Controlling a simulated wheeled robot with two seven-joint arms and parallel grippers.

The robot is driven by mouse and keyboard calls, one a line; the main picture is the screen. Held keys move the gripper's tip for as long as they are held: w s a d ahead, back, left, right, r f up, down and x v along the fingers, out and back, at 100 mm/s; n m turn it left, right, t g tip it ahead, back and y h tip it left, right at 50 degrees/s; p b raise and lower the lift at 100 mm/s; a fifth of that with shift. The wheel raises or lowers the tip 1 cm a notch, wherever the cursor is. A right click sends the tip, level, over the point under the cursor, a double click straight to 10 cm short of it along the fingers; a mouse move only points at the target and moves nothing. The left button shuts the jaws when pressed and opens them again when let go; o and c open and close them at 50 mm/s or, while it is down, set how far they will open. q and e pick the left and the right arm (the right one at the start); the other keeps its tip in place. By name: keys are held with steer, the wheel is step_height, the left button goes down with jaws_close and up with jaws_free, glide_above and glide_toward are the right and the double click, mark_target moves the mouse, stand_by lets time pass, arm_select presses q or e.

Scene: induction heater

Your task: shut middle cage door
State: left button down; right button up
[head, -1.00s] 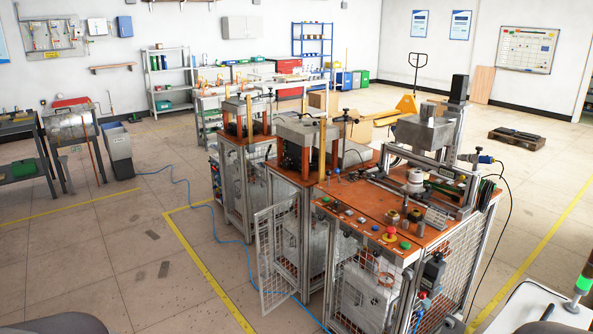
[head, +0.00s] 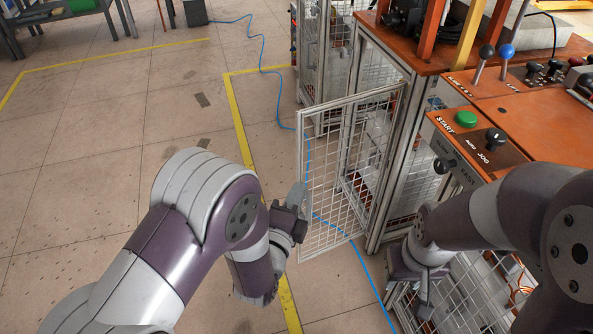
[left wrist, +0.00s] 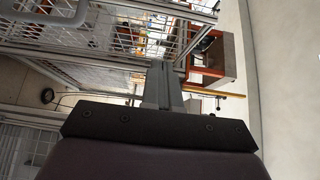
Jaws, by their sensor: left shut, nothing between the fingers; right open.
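The middle cage door (head: 322,205) is a metal-framed wire mesh panel. It stands open, swung out to the left from the middle cage (head: 397,165). My left gripper (head: 299,194) is shut and empty, right beside the door's free left edge; I cannot tell whether it touches. In the left wrist view the shut fingers (left wrist: 162,82) point at a mesh frame (left wrist: 95,55). My right gripper (head: 424,298) is open, low in front of the nearer cage, with the forearm partly covering that cage.
The orange worktop (head: 510,105) with a green start button (head: 466,118), knobs and levers overhangs at the right. A blue hose (head: 262,70) runs along the floor past the door. Yellow floor tape (head: 243,120) lies left of the door. The tiled floor at left is clear.

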arm_select(q)
steer(key=b, duration=0.2)
glide_toward(304, 142)
steer(key=d, duration=0.3)
steer(key=w, duration=0.4)
steer(key=shift+w+a+f+b, duration=0.2)
steer(key=shift+w+a+b, duration=0.05)
steer(key=shift+a+b, duration=0.15)
steer(key=shift+w+a+r, duration=0.1)
steer(key=shift+w+a, duration=0.1)
steer(key=shift+w, duration=0.15)
steer(key=shift+w, duration=0.1)
